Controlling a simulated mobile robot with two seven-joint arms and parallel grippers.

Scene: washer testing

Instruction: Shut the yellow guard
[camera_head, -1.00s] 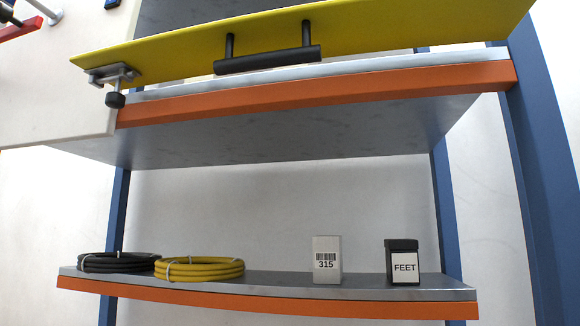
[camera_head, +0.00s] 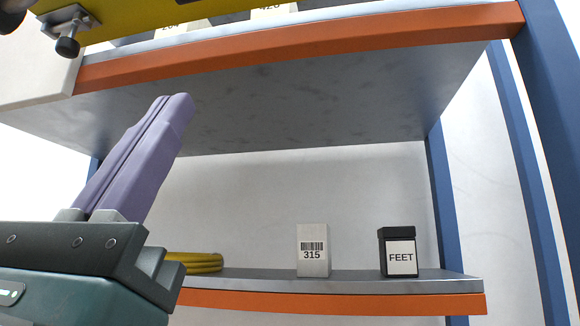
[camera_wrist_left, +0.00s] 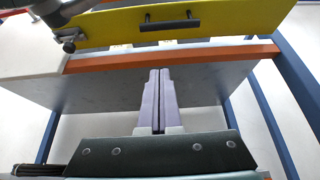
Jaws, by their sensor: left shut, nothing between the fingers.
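The yellow guard (camera_head: 135,20) shows only as a lower strip at the top left of the head view. In the left wrist view the yellow guard (camera_wrist_left: 230,22) shows more fully, with a black bar handle (camera_wrist_left: 170,23) on its face. It hangs above the orange-edged upper shelf, with a gap between its lower edge and the shelf. A metal clamp with a black knob (camera_head: 68,46) sits at its left end. My left gripper (camera_head: 180,105) is shut and empty, its purple fingers pointing up below the shelf edge, apart from the guard. My right gripper is not in view.
The orange shelf edge (camera_head: 300,42) runs above my left gripper. The lower shelf (camera_head: 350,285) holds a white box marked 315 (camera_head: 312,250), a black FEET box (camera_head: 398,252) and a yellow coil (camera_head: 195,262). Blue posts (camera_head: 535,150) stand at right.

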